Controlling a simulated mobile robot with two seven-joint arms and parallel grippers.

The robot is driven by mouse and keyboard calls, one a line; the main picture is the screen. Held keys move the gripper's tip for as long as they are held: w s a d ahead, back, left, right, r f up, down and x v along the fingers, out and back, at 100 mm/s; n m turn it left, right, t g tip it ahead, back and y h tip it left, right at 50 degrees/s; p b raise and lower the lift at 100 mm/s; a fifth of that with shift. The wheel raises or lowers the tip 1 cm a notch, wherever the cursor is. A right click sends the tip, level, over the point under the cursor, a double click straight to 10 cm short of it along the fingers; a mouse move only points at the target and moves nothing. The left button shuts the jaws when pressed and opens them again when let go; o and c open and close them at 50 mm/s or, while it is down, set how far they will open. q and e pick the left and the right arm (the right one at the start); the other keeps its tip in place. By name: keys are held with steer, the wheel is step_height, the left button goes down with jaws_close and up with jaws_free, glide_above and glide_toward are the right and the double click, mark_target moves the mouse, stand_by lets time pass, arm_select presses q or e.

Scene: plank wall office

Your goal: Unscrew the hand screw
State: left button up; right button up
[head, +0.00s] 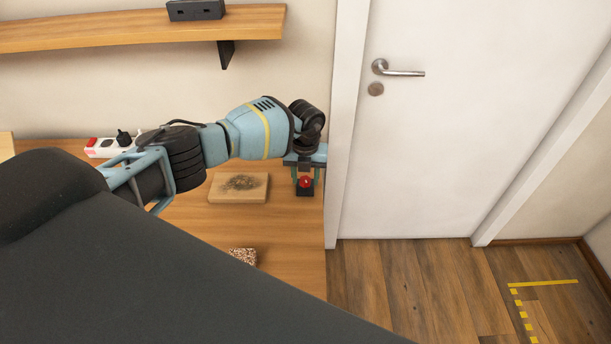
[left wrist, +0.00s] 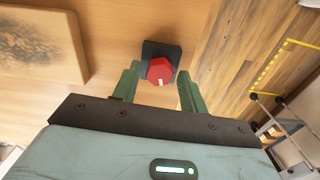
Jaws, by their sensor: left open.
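The hand screw (head: 305,182) has a red knob on a small dark block. It stands on the wooden table near its right edge. The left wrist view shows the red knob (left wrist: 160,71) with a small white mark, on its black base. My left gripper (head: 305,172) is open over it. In the left wrist view its two green fingers (left wrist: 156,88) stand apart on either side of the knob's near part, with a gap visible on each side. I cannot tell how high the fingertips are. My right gripper does not show.
A wooden board (head: 225,196) with a dark patch lies left of the screw. A speckled block (head: 243,256) lies nearer. A white power strip (head: 104,151) is at the back left. The table (head: 290,255) ends at the right, beside a white door (head: 455,150).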

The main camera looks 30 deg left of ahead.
arm_select(q)
steer(key=m, duration=0.2)
steer(key=shift+f+m, duration=0.25)
steer(key=shift+m, duration=0.05)
steer(key=shift+r+m+b, duration=0.15)
steer(key=shift+m+b, duration=0.15)
steer(key=shift+m, duration=0.6)
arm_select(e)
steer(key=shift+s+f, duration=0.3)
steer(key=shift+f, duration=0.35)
arm_select(q)
steer(key=m, duration=0.3)
steer(key=shift+b, duration=0.4)
steer(key=shift+m, duration=1)
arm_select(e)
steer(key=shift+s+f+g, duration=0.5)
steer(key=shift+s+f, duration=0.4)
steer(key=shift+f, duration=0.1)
arm_select(q)
steer(key=m+b, duration=0.1)
steer(key=m, duration=0.2)
steer(key=shift+a+m, duration=0.1)
steer(key=shift+m, duration=0.9)
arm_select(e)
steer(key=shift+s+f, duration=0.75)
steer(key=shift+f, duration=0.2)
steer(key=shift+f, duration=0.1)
